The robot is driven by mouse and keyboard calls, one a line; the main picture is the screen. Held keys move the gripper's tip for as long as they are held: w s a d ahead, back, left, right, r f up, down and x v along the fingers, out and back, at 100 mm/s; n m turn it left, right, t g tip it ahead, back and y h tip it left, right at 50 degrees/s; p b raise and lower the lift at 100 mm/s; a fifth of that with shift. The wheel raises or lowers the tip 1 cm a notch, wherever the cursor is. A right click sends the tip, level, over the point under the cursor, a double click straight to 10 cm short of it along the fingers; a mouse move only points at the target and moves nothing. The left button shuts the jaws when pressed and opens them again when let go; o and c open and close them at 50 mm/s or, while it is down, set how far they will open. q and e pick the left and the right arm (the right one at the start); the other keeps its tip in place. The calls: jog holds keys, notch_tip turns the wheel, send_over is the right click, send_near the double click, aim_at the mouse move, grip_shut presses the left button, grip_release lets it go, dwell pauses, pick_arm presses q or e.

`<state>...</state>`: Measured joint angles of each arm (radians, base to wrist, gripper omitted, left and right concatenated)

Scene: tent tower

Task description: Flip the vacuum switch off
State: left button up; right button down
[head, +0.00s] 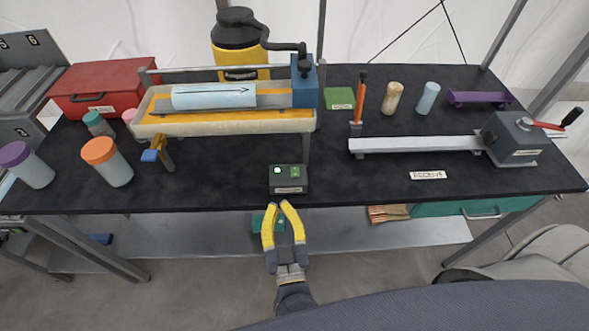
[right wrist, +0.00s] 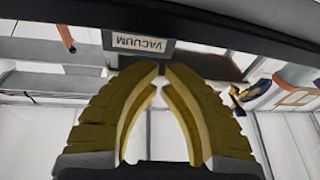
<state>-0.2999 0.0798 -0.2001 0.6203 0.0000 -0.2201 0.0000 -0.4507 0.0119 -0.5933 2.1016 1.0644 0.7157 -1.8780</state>
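The vacuum control box (head: 289,189) is a small dark box at the front edge of the black table. A lit green-white indicator (head: 277,170) is on its top left and a small green switch (head: 295,171) on its top right. In the right wrist view its VACUUM label (right wrist: 142,43) shows upside down beyond the fingertips. My right gripper (head: 279,206) has yellow fingers with tips drawn nearly together, nothing between them. It is in front of the table edge, just nearer than the box and apart from it; it also shows in the right wrist view (right wrist: 162,68). My left gripper is not in view.
Behind the box stands a cream trough (head: 230,123) with a pale blue roll. A white rail (head: 415,145) with a grey clamp block (head: 516,137) lies right. Capped jars (head: 108,162) stand left. A metal shelf (head: 350,234) runs below the table. Tabletop around the box is clear.

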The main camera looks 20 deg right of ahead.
jog(key=s+d+r+m+h, duration=0.2)
jog(key=d+r, duration=0.1)
jog(key=r, duration=0.4)
jog(key=shift+d+r+m+g+h, duration=0.25)
jog(key=shift+r+m+g+h, duration=0.05)
jog(key=shift+m+h, duration=0.1)
jog(key=r, duration=0.2)
send_over(295, 181)
jog(key=w, duration=0.1)
jog(key=shift+w+d+f, duration=0.1)
jog(key=shift+f, duration=0.1)
jog(key=shift+s+f, duration=0.2)
jog(key=shift+f, duration=0.55)
jog(key=shift+s+f, duration=0.15)
jog(key=shift+f, duration=0.5)
jog(key=shift+s+f, duration=0.15)
jog(key=shift+f, duration=0.5)
jog(key=shift+f, duration=0.1)
